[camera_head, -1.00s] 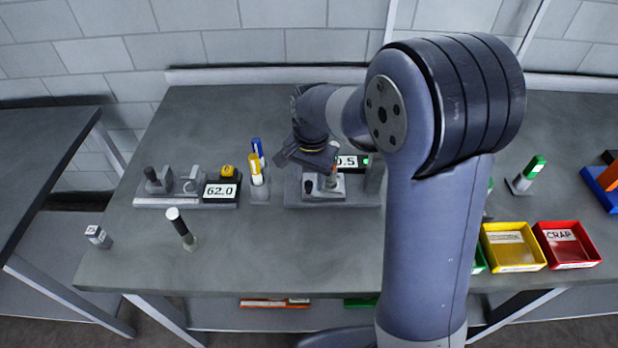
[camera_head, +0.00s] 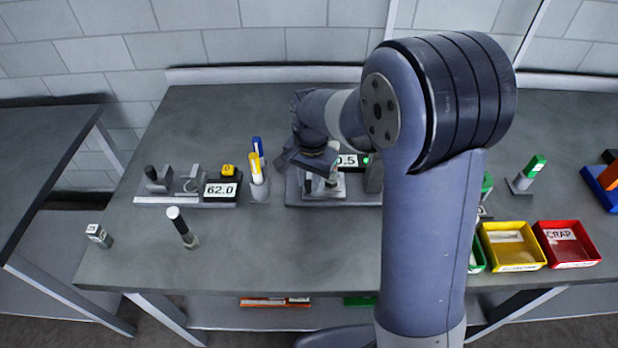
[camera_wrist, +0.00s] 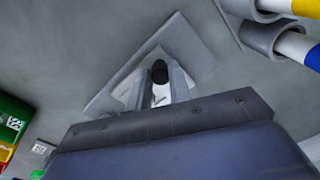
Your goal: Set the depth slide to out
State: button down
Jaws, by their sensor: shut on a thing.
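The crimper station has a grey base (camera_head: 296,198) with a light metal plate and a display (camera_head: 349,161) reading about 0.5, partly hidden by my arm. A green light shows beside the display. My gripper (camera_head: 320,182) is down over the plate. In the wrist view, my gripper (camera_wrist: 161,88) has its two fingers on either side of a black knob (camera_wrist: 160,70), shut on it. The knob looks like the depth slide's handle; its markings are not readable. The light plate (camera_wrist: 192,44) extends around the fingers in the wrist view.
A holder (camera_head: 259,190) with a blue and a yellow marker stands just left of the station. Further left is another station (camera_head: 165,200) with a display (camera_head: 221,190) reading 62.0. Yellow (camera_head: 512,267) and red (camera_head: 567,265) bins sit at right. The front middle of the bench is clear.

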jog(key=shift+a, duration=0.1)
jog(key=shift+w+a+r, duration=0.1)
jog(key=shift+w+a, duration=0.05)
jog(key=shift+a, duration=1.95)
jog(key=c, duration=1.3)
grip_release()
jog(key=shift+a, duration=0.1)
notch_tip(320, 180, up, 11)
jog(key=shift+d, duration=0.2)
jog(key=shift+f, duration=0.2)
